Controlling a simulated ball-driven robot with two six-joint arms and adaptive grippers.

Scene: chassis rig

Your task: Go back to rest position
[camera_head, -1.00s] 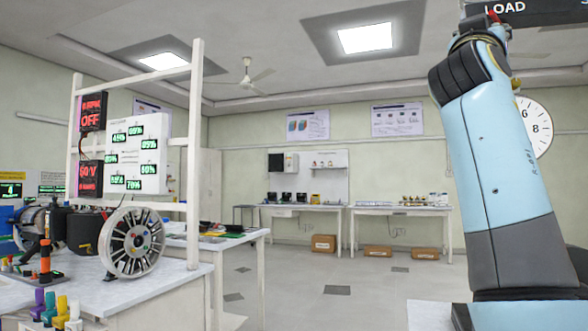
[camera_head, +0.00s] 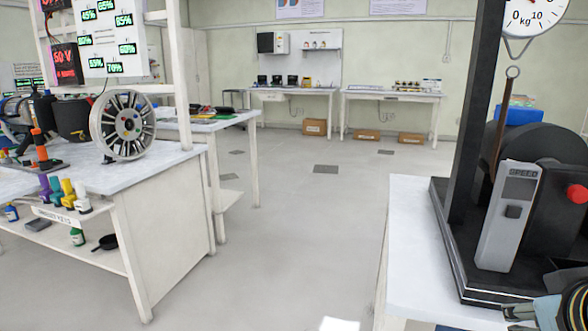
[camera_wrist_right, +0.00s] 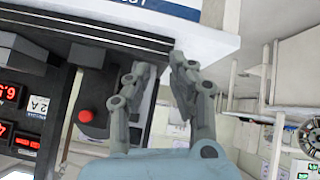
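My right gripper (camera_wrist_right: 160,68) shows in the right wrist view with its two grey fingers apart. The gap between the fingertips is narrow, and I see nothing held in it. Beyond the fingers are the edge of a white bench and a dark rig with a red button (camera_wrist_right: 85,116). My left gripper is in neither current view.
At right a white bench (camera_head: 408,215) carries a black rig with a grey speed control (camera_head: 508,215), a red knob (camera_head: 577,193) and a dial (camera_head: 535,15). At left a bench (camera_head: 160,232) holds a spoked wheel (camera_head: 123,126). The grey floor (camera_head: 290,235) between them is clear.

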